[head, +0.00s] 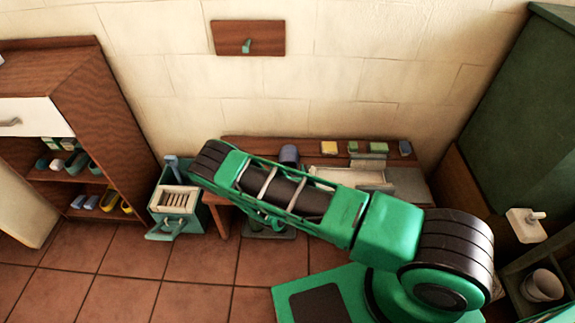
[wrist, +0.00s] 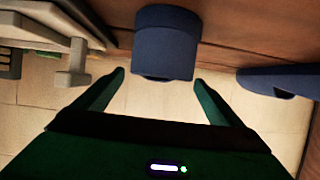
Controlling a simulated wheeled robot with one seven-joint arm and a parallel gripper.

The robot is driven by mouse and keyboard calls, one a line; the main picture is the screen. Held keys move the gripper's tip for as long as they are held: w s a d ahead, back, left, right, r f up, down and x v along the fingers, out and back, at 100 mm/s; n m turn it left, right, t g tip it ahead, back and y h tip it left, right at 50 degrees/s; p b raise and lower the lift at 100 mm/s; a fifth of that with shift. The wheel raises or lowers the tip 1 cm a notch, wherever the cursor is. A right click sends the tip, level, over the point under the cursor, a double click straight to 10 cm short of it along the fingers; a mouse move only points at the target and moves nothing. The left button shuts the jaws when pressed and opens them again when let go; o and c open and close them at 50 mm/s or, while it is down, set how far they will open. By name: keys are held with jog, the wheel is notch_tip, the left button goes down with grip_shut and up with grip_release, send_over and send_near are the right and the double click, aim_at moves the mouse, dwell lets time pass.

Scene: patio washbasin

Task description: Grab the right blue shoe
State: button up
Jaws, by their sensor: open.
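The wooden shoe cabinet (head: 120,145) has other shoes, including a yellow one (head: 126,207). A teal box (head: 170,222) stands between it and the low bench (head: 222,200). Tiled floor (head: 120,250) is clear in front. A dark green cabinet (head: 515,110) is at right.

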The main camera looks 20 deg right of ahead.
aim_at(288, 164)
jog(key=shift+d+x, duration=0.2)
jog(key=shift+x, duration=2.8)
jog(key=shift+r, duration=0.1)
jog(key=c, duration=1.3)
